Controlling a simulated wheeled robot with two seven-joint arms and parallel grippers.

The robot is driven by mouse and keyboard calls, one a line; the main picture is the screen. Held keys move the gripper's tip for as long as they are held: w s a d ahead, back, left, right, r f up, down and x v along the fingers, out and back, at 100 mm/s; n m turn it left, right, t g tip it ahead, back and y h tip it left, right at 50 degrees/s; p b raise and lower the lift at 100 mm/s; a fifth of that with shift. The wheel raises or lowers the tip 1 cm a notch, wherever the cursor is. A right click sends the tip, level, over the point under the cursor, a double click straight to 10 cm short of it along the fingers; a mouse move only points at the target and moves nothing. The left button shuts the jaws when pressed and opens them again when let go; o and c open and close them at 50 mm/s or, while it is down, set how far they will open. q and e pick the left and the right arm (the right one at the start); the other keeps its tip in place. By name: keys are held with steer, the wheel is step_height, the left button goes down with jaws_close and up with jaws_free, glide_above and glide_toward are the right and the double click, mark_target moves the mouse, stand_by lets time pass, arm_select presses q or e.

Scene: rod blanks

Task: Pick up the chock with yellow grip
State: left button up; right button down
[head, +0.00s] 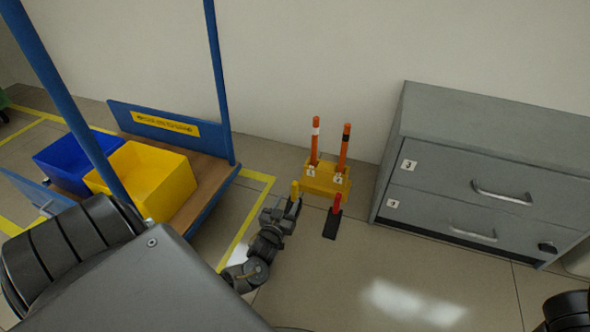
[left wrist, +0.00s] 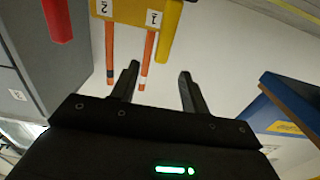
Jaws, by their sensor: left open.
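The chock with yellow grip shows in the head view as a short upright yellow grip (head: 295,188). Its base is hidden behind my left gripper. My left gripper (head: 289,207) is open, right at this grip, with nothing visibly clamped. In the left wrist view, which looks upside down, the two open fingers (left wrist: 158,85) stand apart. A yellow piece (left wrist: 169,30) that looks like the grip shows at the top, between the fingers' lines. A second chock with a red grip (head: 337,203) and dark base (head: 332,224) lies to the right. My right gripper is not in view.
A yellow holder (head: 318,185) behind the chocks holds two upright orange rods (head: 315,140), labelled 1 and 2. A grey drawer cabinet (head: 470,150) stands at right. A blue cart (head: 205,205) with yellow (head: 150,180) and blue bins (head: 65,160) stands left. Floor in front is clear.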

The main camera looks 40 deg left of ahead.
mark_target(293, 189)
arm_select(q)
steer(key=b+x, duration=0.2)
steer(key=x, duration=0.2)
steer(key=shift+a+f, duration=0.1)
steer(key=shift+f, duration=0.1)
steer(key=shift+w+a+r, duration=0.1)
steer(key=shift+w, duration=0.2)
steer(key=shift+w+a+b, duration=0.1)
steer(key=shift+w+b, duration=0.2)
steer(key=shift+b, duration=0.2)
steer(key=w+b, duration=0.1)
steer(key=w+a+b, duration=0.1)
steer(key=w+b, duration=0.1)
steer(key=shift+a+f, duration=0.15)
steer(key=shift+f, duration=0.25)
steer(key=shift+w+a+r, duration=0.1)
steer(key=shift+w, duration=0.3)
steer(key=shift+w+a+r+b, duration=0.1)
steer(key=shift+w+b, duration=0.1)
steer(key=shift+b, duration=0.15)
jaws_close()
steer(key=shift+r, duration=0.1)
